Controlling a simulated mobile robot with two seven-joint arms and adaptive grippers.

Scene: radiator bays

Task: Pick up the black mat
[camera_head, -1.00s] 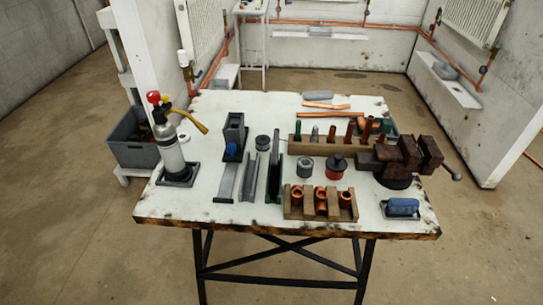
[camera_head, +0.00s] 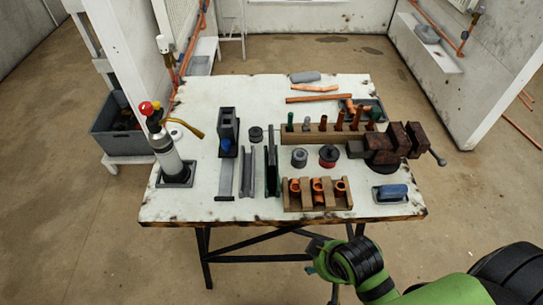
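I cannot single out a black mat for certain. A dark square base (camera_head: 176,175) lies under the gas torch (camera_head: 162,145) at the left. My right arm, green with black bands, comes in from the lower right, in front of the bench. Its gripper end (camera_head: 316,254) is below the bench's front edge, small and partly hidden, apart from everything on top. My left gripper is out of view.
A wooden rack (camera_head: 318,196) with copper fittings stands near the front edge, and a longer rack (camera_head: 300,138) stands behind it. A grey crate (camera_head: 122,143) stands left of the bench. The bench's back left is clear.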

